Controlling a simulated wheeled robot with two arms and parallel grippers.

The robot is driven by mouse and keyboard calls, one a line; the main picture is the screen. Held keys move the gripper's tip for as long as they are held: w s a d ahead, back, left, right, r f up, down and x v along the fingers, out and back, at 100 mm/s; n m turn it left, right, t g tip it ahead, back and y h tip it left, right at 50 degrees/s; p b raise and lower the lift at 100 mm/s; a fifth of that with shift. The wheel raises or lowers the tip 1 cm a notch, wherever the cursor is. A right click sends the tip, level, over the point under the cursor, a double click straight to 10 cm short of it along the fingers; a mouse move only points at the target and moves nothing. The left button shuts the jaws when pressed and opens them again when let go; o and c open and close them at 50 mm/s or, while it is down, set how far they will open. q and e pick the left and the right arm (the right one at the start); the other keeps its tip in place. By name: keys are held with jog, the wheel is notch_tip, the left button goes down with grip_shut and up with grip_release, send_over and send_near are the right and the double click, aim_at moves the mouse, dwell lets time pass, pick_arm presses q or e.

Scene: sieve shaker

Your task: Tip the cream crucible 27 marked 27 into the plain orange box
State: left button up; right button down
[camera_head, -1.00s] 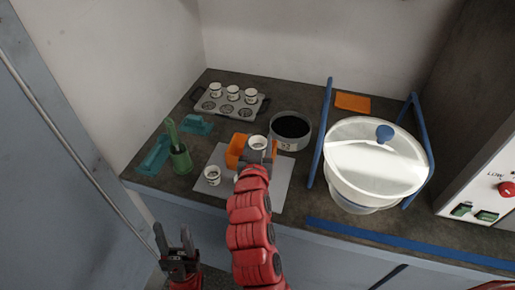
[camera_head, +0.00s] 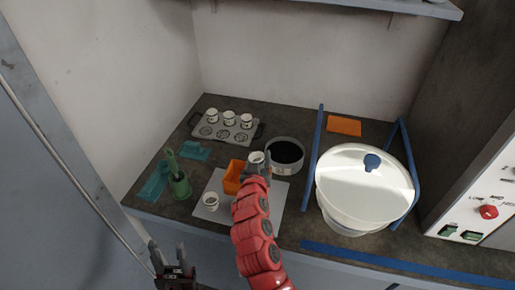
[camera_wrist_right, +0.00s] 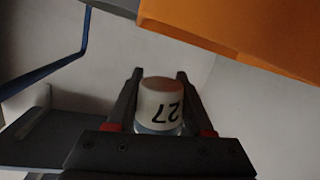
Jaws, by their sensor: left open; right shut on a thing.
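The cream crucible 27 (camera_wrist_right: 160,105) is between the fingers of my right gripper (camera_wrist_right: 158,85), which is shut on it; the black 27 reads upside down in the right wrist view. In the head view the crucible (camera_head: 256,157) is at the back right of the plain orange box (camera_head: 231,178), apart from it in the picture. The box (camera_wrist_right: 240,30) crosses the top of the wrist view. The crucible's contents cannot be made out. My left gripper (camera_head: 168,252) is open and empty in front of the bench at the lower left.
A dark sieve pan (camera_head: 285,155) is close to the right gripper. A tray (camera_head: 243,135) with several crucibles, a green cup (camera_head: 180,185) and a large lidded white bowl (camera_head: 345,190) stand around.

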jog(key=shift+s+d+f+n+g+h+p, duration=0.1)
jog(key=shift+d+n+g+h+p, duration=0.2)
jog(key=shift+n+p, duration=1.3)
jog(key=shift+s+d+n+g+h+p, duration=0.15)
jog(key=shift+n+h+p, duration=0.3)
jog(key=shift+p, duration=2.3)
jog(key=shift+w+d+f+n+g+h+p, duration=0.25)
jog(key=shift+n+p, duration=0.7)
jog(key=shift+p, duration=1.25)
jog(key=n, duration=0.1)
jog(key=h, duration=0.1)
jog(key=n+p, duration=0.1)
jog(key=shift+s+a+r+n, duration=0.2)
jog(key=shift+r+n, duration=0.05)
jog(key=shift+n, duration=0.05)
jog(key=n+h, duration=0.1)
jog(key=n, duration=0.1)
jog(key=n+h, duration=0.1)
jog(key=n, duration=0.1)
jog(key=n+h, duration=0.1)
jog(key=n, duration=0.1)
jog(key=shift+w+a+r+n, duration=0.1)
jog(key=shift+a+r+n, duration=0.15)
jog(key=shift+a+n, duration=0.05)
